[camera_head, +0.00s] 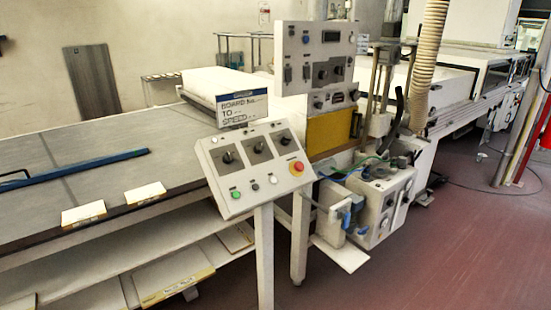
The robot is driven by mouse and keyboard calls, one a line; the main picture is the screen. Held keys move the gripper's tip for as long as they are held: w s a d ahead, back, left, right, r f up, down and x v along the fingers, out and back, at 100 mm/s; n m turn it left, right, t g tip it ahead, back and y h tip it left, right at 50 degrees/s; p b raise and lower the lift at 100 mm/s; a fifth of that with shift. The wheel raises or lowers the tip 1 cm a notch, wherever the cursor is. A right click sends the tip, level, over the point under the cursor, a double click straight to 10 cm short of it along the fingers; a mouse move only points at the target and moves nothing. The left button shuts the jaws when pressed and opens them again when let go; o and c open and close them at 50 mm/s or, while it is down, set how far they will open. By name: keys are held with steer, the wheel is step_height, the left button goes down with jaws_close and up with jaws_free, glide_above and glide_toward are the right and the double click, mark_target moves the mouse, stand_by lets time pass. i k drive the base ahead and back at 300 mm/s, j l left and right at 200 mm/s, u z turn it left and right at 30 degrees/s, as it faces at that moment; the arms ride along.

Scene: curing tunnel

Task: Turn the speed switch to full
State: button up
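A sloped white control panel (214,181) on a post stands at the middle of the head view. It has three dark rotary switches in a row: a left one (228,158), a middle one (258,146) and a right one (284,140). Their labels are too small to read, so I cannot tell which is the speed switch or where each pointer is set. A sign (241,108) behind the panel has text that seems to include "BOARD", "TO" and "SPEED". My gripper is not in view.
A taller upright panel (318,55) with more knobs stands behind. A long conveyor table (60,160) fills the left. Reddish floor (430,255) is open at right.

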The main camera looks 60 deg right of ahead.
mark_target(228, 157)
steer(key=z, duration=1.8)
